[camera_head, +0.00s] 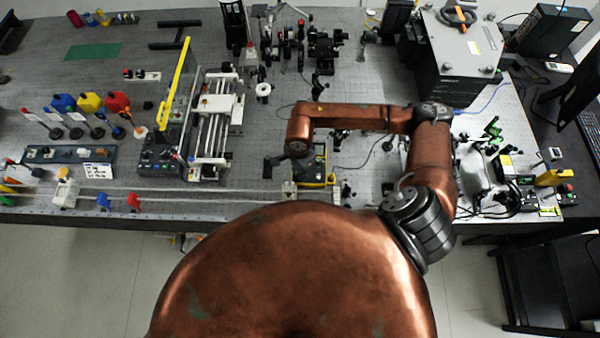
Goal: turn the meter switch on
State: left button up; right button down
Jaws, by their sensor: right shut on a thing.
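A small dark device with yellow edges (327,180) stands near the front edge of the bench, at the middle of the camera_head view. It looks like the meter, but its face and switch are too small and too covered to make out. My right gripper (297,172) points down at the left part of this device, below the copper wrist. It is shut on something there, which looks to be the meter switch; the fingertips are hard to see. Whether the switch is on or off cannot be told. My left gripper is not in view.
A white-railed apparatus with a yellow bar (181,75) stands to the left. Optical mounts (290,45) stand behind. A large grey box (455,55) is at the back right, with green clips and cables (490,135) before it. A long rail (165,198) runs along the front left.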

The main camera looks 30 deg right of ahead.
jog(key=shift+w+f+m+b, duration=0.15)
jog(key=shift+m+b, duration=0.8)
jog(key=shift+m, duration=0.25)
jog(key=shift+m+b, duration=0.65)
jog(key=shift+m, duration=0.25)
jog(key=m+b, duration=0.3)
jog(key=m, duration=0.1)
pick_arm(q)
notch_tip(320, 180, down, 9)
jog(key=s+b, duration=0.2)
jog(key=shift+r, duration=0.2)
pick_arm(e)
jog(key=m, duration=0.4)
jog(key=shift+m, duration=0.3)
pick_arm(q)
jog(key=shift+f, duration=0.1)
pick_arm(e)
jog(key=shift+r, duration=0.2)
jog(key=c, duration=1.9)
grip_release()
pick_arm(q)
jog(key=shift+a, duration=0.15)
